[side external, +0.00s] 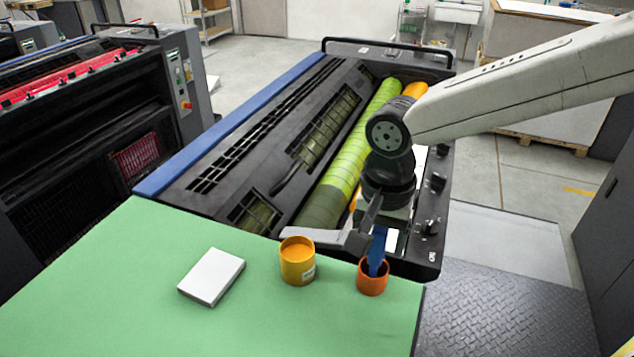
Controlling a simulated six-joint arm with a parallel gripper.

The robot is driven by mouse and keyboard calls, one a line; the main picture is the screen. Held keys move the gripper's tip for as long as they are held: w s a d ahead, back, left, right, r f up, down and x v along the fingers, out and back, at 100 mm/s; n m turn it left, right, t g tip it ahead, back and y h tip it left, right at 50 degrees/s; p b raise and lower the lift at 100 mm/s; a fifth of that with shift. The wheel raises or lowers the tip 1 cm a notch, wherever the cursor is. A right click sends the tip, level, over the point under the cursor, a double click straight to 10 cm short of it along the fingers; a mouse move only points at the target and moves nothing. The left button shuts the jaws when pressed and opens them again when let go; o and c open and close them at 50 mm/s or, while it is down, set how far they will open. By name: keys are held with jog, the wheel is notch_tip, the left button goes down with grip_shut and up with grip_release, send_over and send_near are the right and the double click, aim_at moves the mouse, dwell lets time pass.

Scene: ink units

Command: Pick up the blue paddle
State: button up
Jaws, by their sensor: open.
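The blue paddle (377,252) stands upright in a small orange cup (372,281) near the right edge of the green table (130,290). Its lower end is hidden inside the cup, and its upper end is partly hidden by my gripper. My gripper (340,243) is open at the paddle's upper part, with one grey finger reaching left above the table. I cannot tell whether it touches the paddle.
A yellow ink can (297,264) stands just left of the cup. A white block (212,276) lies further left. The press with a green-yellow roller (352,160) rises behind the table. The table's left part is clear.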

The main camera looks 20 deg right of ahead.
grip_shut()
jog(key=shift+r, duration=0.15)
jog(key=shift+r, duration=4.9)
